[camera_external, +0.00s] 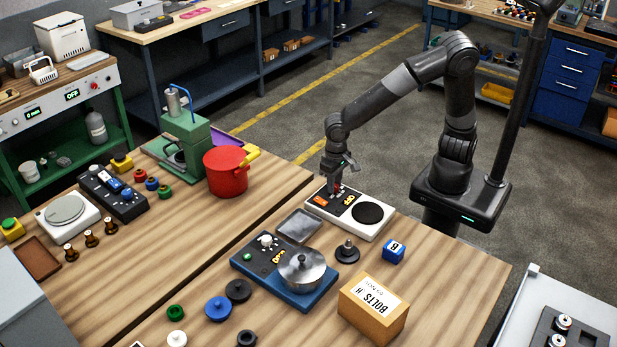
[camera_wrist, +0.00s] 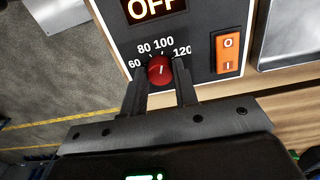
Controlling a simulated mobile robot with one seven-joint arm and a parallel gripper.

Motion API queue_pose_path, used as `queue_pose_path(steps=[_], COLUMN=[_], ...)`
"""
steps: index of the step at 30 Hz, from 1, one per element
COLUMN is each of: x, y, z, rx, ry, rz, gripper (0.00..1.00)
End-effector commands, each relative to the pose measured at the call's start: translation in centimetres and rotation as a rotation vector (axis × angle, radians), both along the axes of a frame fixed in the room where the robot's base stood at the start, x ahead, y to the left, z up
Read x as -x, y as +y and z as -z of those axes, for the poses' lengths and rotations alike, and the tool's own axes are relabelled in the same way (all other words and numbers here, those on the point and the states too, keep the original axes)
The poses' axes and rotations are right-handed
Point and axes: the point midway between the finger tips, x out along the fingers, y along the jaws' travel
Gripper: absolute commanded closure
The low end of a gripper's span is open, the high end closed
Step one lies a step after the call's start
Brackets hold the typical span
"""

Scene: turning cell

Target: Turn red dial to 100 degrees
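The red dial (camera_wrist: 160,68) sits on the black panel of a white hotplate-like unit, below the printed marks 60, 80, 100 and 120. Its short white pointer line faces up in the wrist view, roughly toward the 100 mark; the exact angle is hard to read. My gripper (camera_wrist: 160,78) has one finger on each side of the dial, close against it, and appears shut on it. In the external view my gripper (camera_external: 336,186) reaches down to the unit (camera_external: 342,225), and the dial is mostly hidden there. The unit's display (camera_wrist: 150,9) reads OFF.
An orange rocker switch (camera_wrist: 228,52) is right of the dial in the wrist view. A metal tray (camera_external: 299,226) and a blue-based device (camera_external: 285,276) stand nearby. A red pot (camera_external: 226,172) is to the left, a blue box (camera_external: 394,251) to the right.

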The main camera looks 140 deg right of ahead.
Motion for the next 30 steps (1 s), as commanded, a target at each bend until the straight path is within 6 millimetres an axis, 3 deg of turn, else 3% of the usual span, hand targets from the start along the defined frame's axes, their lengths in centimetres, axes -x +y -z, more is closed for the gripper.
queue_pose_path(steps=[7,17,30], x=[0.0,-0.1,-0.1], y=[0.0,0.0,0.0], z=[0.0,-0.6,-8.7], rx=[0.0,0.001,0.002], ry=[0.0,-0.003,-0.004], rz=[-0.001,-0.002,-0.002], gripper=[0.53,0.53,0.53])
